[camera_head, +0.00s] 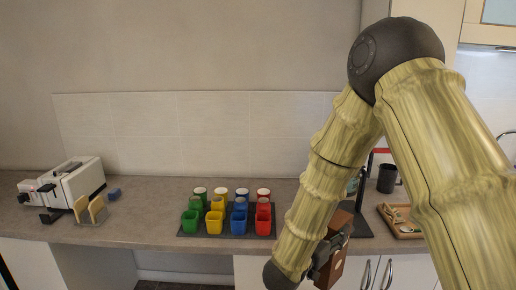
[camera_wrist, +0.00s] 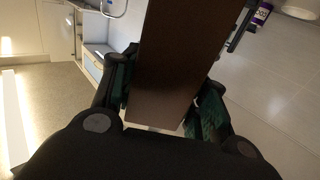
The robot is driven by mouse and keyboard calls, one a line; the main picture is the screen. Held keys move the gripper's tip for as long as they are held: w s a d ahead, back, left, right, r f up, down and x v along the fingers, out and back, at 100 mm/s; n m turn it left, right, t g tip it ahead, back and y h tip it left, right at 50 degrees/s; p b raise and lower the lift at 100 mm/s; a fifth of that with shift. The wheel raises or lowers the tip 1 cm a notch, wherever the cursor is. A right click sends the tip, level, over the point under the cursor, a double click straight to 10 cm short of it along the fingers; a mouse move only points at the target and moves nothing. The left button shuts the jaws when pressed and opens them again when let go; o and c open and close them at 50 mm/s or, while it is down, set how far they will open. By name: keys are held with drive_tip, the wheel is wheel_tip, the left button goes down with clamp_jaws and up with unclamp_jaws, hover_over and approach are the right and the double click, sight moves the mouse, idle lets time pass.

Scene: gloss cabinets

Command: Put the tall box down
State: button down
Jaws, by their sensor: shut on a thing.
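The tall box is brown, and in the wrist view the box (camera_wrist: 170,60) fills the middle between the fingers. My gripper (camera_wrist: 160,100) is shut on it, with a dark finger pad on each side. In the head view my gripper (camera_head: 322,258) and the brown box (camera_head: 333,268) are at the lower right, in front of the counter's front edge. My arm hides part of the counter behind it. The box's far end runs out of the wrist view.
The grey counter (camera_head: 140,222) runs along the wall. A dark tray (camera_head: 184,233) holds coloured cups. A white machine (camera_head: 75,185) stands at the left, beside a small wooden rack (camera_head: 90,209). A dark cup (camera_head: 387,178) and a wooden tray (camera_head: 410,234) are at the right. Bare counter lies between rack and cups.

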wheel_tip(320, 180, down, 9)
drive_tip(key=s+a+n+t+y+b, duration=0.25)
drive_tip(key=n+t+y, duration=0.2)
drive_tip(key=y, duration=0.25)
drive_tip(key=n+y, duration=0.4)
drive_tip(key=y, duration=0.1)
approach(315, 286)
drive_tip(key=shift+t, duration=0.45)
drive_tip(key=w, duration=0.4)
drive_tip(key=w+f, duration=0.1)
drive_tip(key=w, duration=0.1)
drive_tip(key=shift+d+b, duration=0.2)
drive_tip(key=shift+b, duration=0.15)
drive_tip(key=shift+s+f+n+y, duration=0.3)
drive_tip(key=shift+f+y, duration=0.2)
drive_tip(key=shift+f, duration=0.15)
